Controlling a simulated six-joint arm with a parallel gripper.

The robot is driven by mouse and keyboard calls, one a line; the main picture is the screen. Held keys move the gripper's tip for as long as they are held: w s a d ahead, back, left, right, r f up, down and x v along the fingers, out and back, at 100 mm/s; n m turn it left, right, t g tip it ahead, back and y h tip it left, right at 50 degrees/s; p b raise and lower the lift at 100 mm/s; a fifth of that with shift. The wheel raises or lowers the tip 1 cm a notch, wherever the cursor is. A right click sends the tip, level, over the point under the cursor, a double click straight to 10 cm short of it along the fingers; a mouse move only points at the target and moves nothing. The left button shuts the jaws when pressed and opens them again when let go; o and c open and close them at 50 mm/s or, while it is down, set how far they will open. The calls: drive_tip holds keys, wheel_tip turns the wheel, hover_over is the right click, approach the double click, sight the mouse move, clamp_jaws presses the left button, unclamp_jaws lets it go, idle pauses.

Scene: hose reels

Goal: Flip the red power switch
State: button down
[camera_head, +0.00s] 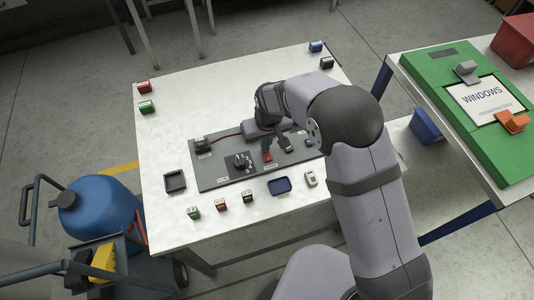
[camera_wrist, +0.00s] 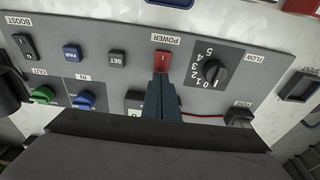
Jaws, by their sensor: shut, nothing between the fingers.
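The red power switch (camera_wrist: 162,61) sits on the grey control panel (camera_wrist: 120,52), beside its upside-down POWER label in the wrist view. In the head view the red switch (camera_head: 267,156) shows near the panel's middle, just below my gripper (camera_head: 268,143). My gripper (camera_wrist: 162,92) is shut, with nothing between its fingers. Its dark fingertips point at the switch and end right at its near edge in the wrist view. I cannot tell whether they touch it. The fingers hide part of the panel behind them.
Green (camera_wrist: 43,95) and blue (camera_wrist: 84,101) connectors sit nearer. Small blocks and trays stand around the panel on the white table (camera_head: 200,100).

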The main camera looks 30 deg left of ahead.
drive_tip(key=shift+f+b, duration=0.35)
drive_tip(key=shift+f, duration=0.2)
drive_tip(key=shift+r, duration=0.1)
idle(0.3)
wheel_tip(320, 180, up, 7)
drive_tip(key=p, duration=0.5)
drive_tip(key=shift+d, duration=0.1)
idle(0.6)
